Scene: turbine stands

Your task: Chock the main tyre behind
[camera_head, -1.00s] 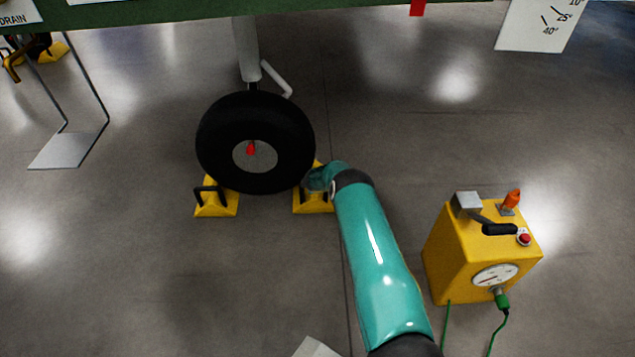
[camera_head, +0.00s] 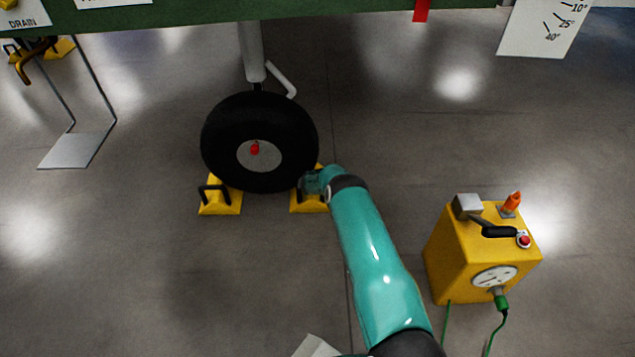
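The main tyre (camera_head: 226,145), black with a grey hub and red centre, stands on the floor under a pale strut. A yellow chock (camera_head: 221,208) with a black handle sits at its left side. A second yellow chock (camera_head: 311,204) sits at its lower right, close against or touching the tyre; I cannot tell which. My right gripper (camera_head: 306,187) is at this second chock, at the end of the teal arm. Its fingers and the chock's handle are hidden by the wrist, so its grip is not visible. My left gripper is out of view.
A yellow box (camera_head: 452,262) with a lever, gauge and green cable stands to the right. A thin metal stand with a flat foot (camera_head: 76,150) is at the left. A green panel edge (camera_head: 340,17) crosses overhead.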

